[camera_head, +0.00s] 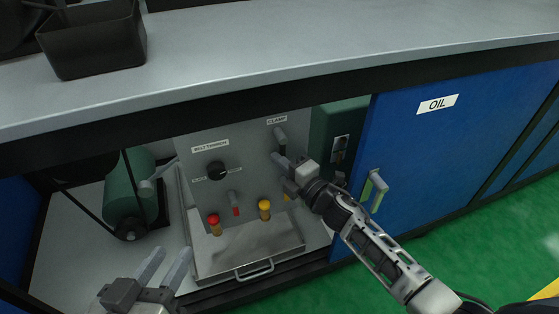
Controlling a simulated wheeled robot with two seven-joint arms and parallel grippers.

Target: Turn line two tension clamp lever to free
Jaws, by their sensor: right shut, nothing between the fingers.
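A grey panel (190,170) inside the open cabinet bears a label reading CLAMP (277,119). A short grey lever (281,137) sticks out just below that label. My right gripper (281,172) is shut and empty in front of the panel, just below the lever. I cannot tell whether its fingertips touch the lever. My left gripper (165,265) is open and empty at the lower left, well away from the lever, in front of the cabinet.
The panel also carries a black knob (216,170), a small red-tipped switch (234,204), a red button (214,224) and a yellow button (264,209). A green motor (130,190) stands left. A blue OIL door (440,150) with handle (376,190) stands right.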

